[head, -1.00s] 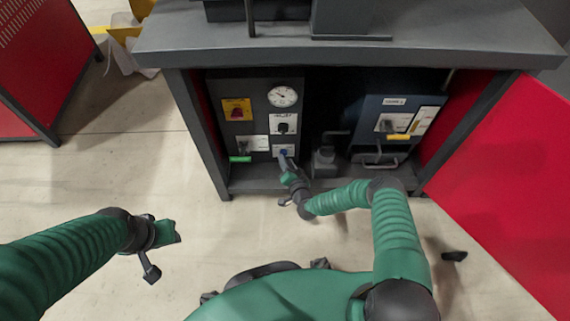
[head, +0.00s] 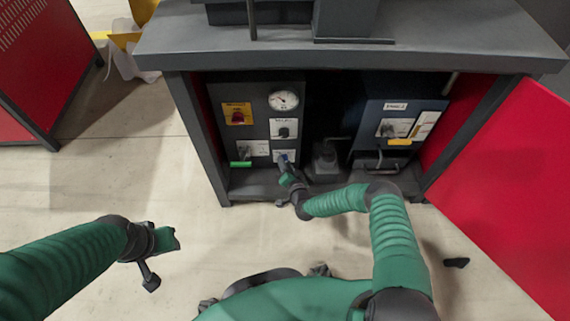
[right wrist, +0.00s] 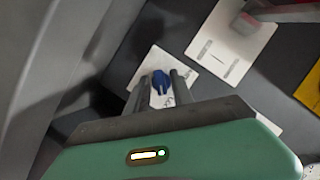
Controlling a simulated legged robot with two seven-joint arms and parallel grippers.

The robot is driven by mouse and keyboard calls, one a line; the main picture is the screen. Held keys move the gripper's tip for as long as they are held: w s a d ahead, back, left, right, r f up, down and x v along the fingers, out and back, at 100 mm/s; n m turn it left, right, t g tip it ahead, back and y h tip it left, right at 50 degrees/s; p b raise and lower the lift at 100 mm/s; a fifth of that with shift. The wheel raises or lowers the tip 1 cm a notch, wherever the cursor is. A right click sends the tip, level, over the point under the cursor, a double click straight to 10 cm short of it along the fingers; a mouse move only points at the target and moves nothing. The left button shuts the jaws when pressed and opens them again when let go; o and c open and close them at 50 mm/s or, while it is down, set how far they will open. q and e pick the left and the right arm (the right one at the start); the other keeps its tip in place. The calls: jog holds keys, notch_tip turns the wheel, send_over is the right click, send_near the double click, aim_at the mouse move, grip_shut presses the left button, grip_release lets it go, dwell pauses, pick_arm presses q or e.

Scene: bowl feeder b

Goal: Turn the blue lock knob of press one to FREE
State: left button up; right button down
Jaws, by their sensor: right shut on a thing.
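The blue lock knob (head: 282,157) sits on a white label plate low on the dark grey panel (head: 257,98) inside the open cabinet. In the right wrist view the knob (right wrist: 160,80) shows between my two fingers, on its white plate. My right gripper (head: 285,164) reaches into the cabinet from below and is shut on the knob; its fingers (right wrist: 160,88) stand on both sides of it. The plate's lettering is mostly hidden and too small to read. My left gripper (head: 176,240) hangs over the floor at the left, away from the cabinet; its jaw opening is unclear.
Above the knob are a black switch (head: 283,132), a gauge (head: 283,100) and a red switch on a yellow plate (head: 237,114). A green-tagged lever (head: 241,164) is to the left. A blue box (head: 398,115) stands right. The red door (head: 500,190) is open.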

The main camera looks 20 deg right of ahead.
jog(key=n+h+p, duration=0.1)
jog(key=n+g+h+p, duration=0.1)
jog(key=n+p, duration=0.1)
jog(key=n+h+p, duration=0.1)
jog(key=n, duration=0.1)
jog(key=shift+a+g, duration=0.25)
jog(key=shift+g, duration=0.05)
jog(key=shift+n+h, duration=0.6)
jog(key=shift+n, duration=0.2)
jog(key=shift+a+f+n+h+b, duration=0.1)
jog(key=shift+f+n+h+b, duration=0.1)
jog(key=shift+n+h+b, duration=0.55)
jog(key=n+h+b, duration=0.1)
jog(key=n+b, duration=0.1)
jog(key=b, duration=0.1)
jog(key=shift+f+n+g, duration=0.1)
jog(key=shift+n+g, duration=0.15)
jog(key=shift+g, duration=0.15)
jog(key=shift+n+h+b, duration=0.55)
jog(key=shift+n+b, duration=0.25)
jog(key=shift+b, duration=0.15)
